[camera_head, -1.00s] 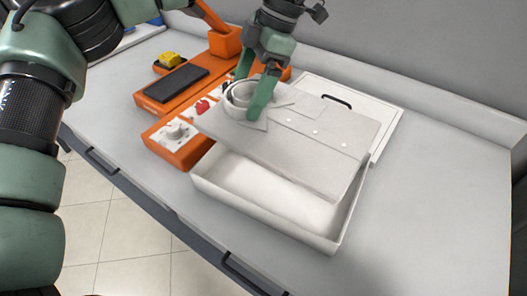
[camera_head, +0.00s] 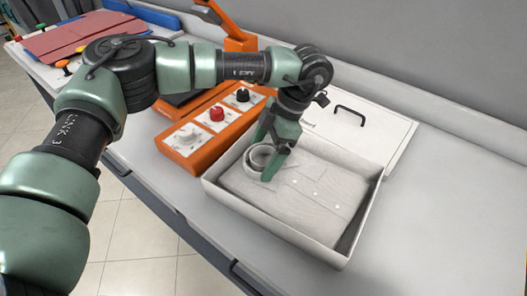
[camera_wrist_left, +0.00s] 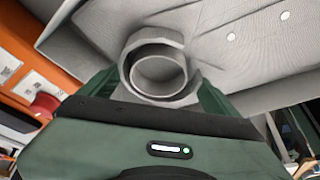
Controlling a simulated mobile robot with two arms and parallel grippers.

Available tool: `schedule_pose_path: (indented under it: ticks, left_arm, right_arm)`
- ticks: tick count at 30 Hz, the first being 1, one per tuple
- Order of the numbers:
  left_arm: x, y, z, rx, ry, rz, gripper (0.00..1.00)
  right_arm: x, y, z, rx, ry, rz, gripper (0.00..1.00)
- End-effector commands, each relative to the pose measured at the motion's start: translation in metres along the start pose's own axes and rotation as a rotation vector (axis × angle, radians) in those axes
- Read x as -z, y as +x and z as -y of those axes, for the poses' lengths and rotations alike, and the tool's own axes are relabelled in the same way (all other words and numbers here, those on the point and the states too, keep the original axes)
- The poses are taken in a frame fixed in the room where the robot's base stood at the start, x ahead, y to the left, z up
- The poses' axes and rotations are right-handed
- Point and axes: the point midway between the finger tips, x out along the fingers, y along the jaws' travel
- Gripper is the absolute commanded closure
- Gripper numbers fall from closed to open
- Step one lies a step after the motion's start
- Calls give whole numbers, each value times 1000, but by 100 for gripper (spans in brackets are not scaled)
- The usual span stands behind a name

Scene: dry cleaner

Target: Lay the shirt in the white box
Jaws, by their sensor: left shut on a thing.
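The folded light grey shirt (camera_head: 312,190), with a rolled collar and white buttons, lies inside the white box (camera_head: 282,236), flat and within its walls as far as I can see. My left gripper (camera_head: 268,162) reaches down into the box and is shut on the shirt at its collar. In the left wrist view the round collar (camera_wrist_left: 158,72) sits between my green fingers, with the shirt front (camera_wrist_left: 235,40) beyond. My right gripper is not in view.
An orange device with knobs (camera_head: 217,114) stands close to the left of the box. The counter to the right (camera_head: 440,220) is clear.

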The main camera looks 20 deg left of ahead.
Motion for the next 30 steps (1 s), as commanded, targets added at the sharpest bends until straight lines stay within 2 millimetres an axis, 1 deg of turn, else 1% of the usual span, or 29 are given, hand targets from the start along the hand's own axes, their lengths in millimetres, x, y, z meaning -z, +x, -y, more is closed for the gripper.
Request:
schedule_pose_path:
  ticks: [4,5,13,17,20,27,30]
  left_arm:
    - [0,0,0,-1,-1,0,60]
    - [0,0,0,-1,-1,-1,0]
    - [0,-2,0,-1,-1,0,0]
    - [-1,-12,0,-2,-1,3,0]
    - [-1,-29,0,-3,-1,4,0]
    - [-1,-81,0,-3,-1,3,0]
    - [-1,-99,0,-2,0,2,0]
  right_arm:
    - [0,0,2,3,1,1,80]
    - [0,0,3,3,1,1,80]
    - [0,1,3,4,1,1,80]
    - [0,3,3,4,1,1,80]
    - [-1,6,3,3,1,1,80]
    - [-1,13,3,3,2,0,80]
    - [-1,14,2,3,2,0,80]
